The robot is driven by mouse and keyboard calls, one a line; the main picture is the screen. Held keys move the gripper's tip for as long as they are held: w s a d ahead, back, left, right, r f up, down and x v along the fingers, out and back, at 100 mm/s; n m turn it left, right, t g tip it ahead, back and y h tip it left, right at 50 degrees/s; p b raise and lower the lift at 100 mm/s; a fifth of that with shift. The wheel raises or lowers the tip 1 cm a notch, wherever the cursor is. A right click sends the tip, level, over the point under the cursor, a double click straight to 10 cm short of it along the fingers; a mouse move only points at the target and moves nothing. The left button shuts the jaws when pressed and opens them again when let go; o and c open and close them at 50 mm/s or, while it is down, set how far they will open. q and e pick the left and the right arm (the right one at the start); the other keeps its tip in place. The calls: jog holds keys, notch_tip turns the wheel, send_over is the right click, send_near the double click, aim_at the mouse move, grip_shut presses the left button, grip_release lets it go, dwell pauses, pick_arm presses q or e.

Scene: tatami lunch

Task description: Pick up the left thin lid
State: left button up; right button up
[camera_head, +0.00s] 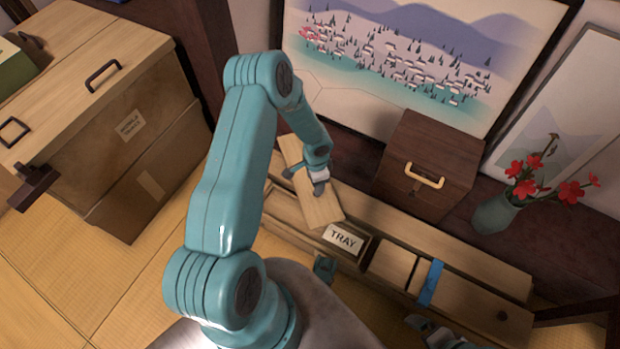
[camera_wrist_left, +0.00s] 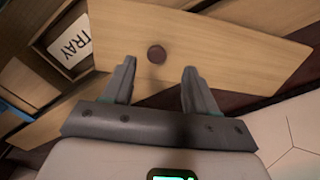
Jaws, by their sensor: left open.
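The left thin lid (camera_head: 319,208) is a pale wooden board lying at a slant across the left end of the long wooden box. It fills the upper part of the left wrist view (camera_wrist_left: 225,45), with a round dark knob (camera_wrist_left: 157,53) on its face. My left gripper (camera_head: 305,174) is open above the lid. In the wrist view its fingertips (camera_wrist_left: 158,68) stand either side of the knob, with gaps on both sides. I cannot tell whether the fingertips touch the board. Part of what seems my right gripper (camera_head: 432,328) shows at the bottom edge, cut off.
The long box has a TRAY label (camera_head: 343,238), a blue band (camera_head: 431,283) and another knobbed lid (camera_head: 478,308) at right. A dark drawer box (camera_head: 430,155) with a yellow handle and a vase of red flowers (camera_head: 495,214) stand behind. A large wooden chest (camera_head: 125,150) is at left.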

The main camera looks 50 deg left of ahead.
pick_arm(q)
jog(key=shift+f, duration=0.55)
jog(key=f+b, duration=0.2)
jog(key=f, duration=0.1)
jog(key=f+b, duration=0.1)
jog(key=shift+w+d+f, duration=0.15)
jog(key=shift+d+f, duration=0.2)
jog(key=shift+f, duration=0.05)
grip_shut()
